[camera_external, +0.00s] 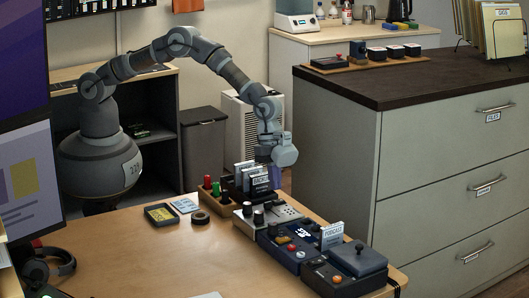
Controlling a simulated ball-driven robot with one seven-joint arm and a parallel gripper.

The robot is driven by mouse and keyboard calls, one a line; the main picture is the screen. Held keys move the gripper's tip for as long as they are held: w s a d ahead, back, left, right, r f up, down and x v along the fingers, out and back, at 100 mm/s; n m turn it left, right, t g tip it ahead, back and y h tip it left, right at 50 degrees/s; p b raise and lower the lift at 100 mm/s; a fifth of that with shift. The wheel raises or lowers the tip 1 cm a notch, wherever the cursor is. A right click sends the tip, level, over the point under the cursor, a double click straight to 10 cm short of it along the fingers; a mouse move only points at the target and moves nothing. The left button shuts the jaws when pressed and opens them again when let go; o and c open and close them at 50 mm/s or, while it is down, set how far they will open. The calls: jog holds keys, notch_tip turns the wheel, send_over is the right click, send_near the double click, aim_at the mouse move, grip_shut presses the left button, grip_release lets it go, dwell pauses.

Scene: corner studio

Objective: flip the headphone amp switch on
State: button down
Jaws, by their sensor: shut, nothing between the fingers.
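My gripper (276,180) is shut and empty at the end of my bent arm. It points down above the back edge of the desk, close to the right side of a small dark card holder (254,180). A row of small devices runs along the desk's right edge: a grey unit with dark knobs (283,211), a dark blue box with coloured buttons (290,245), and a dark box with an orange button (335,279). I cannot tell which one is the headphone amp. Its switch and the switch's position are too small to make out.
Black headphones (62,261) and two monitors (30,182) are at the left. A tape roll (200,217), a yellow-edged device (161,216) and a wooden rack (212,202) are on the desk. The desk's middle (170,260) is clear. A grey drawer cabinet (425,165) stands right.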

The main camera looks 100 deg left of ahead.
aim_at(274, 200)
jog(key=shift+s+f+b, duration=0.2)
jog(key=shift+f+b, duration=0.3)
jog(key=shift+f, duration=1.05)
jog(key=shift+d, duration=0.1)
jog(key=shift+s+f, duration=0.15)
jog(key=shift+f, duration=0.1)
